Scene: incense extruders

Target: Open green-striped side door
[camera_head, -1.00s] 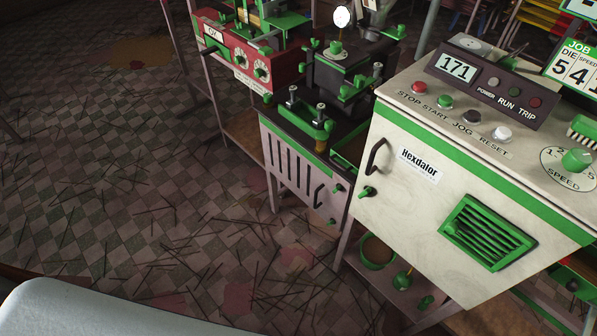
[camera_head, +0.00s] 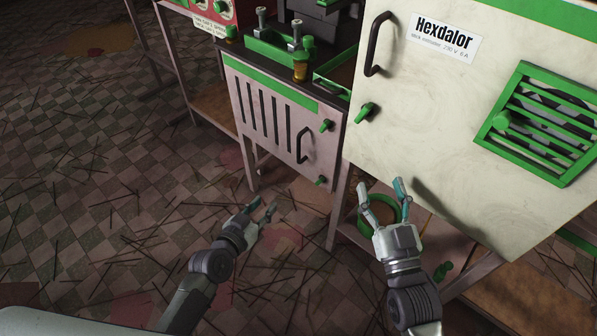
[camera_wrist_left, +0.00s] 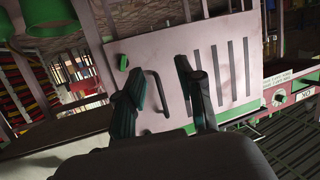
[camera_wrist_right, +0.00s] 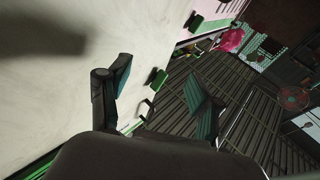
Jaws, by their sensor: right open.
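The slotted pale side door (camera_head: 262,120) has a green stripe (camera_head: 270,84) along its top, a black handle (camera_head: 303,146) at its right and green knobs (camera_head: 326,125). It looks shut. My left gripper (camera_head: 265,208) is open and empty, below and in front of this door. In the left wrist view, the door (camera_wrist_left: 205,85) and its handle (camera_wrist_left: 156,92) show beyond the spread fingers (camera_wrist_left: 158,72).
The white Hexdalor panel (camera_head: 420,110) has its own black handle (camera_head: 379,43), a green knob (camera_head: 366,112) and a green vent (camera_head: 543,125). A green bowl (camera_head: 375,214) sits below it. Metal legs (camera_head: 340,205) stand between. Dark sticks litter the open tiled floor at left.

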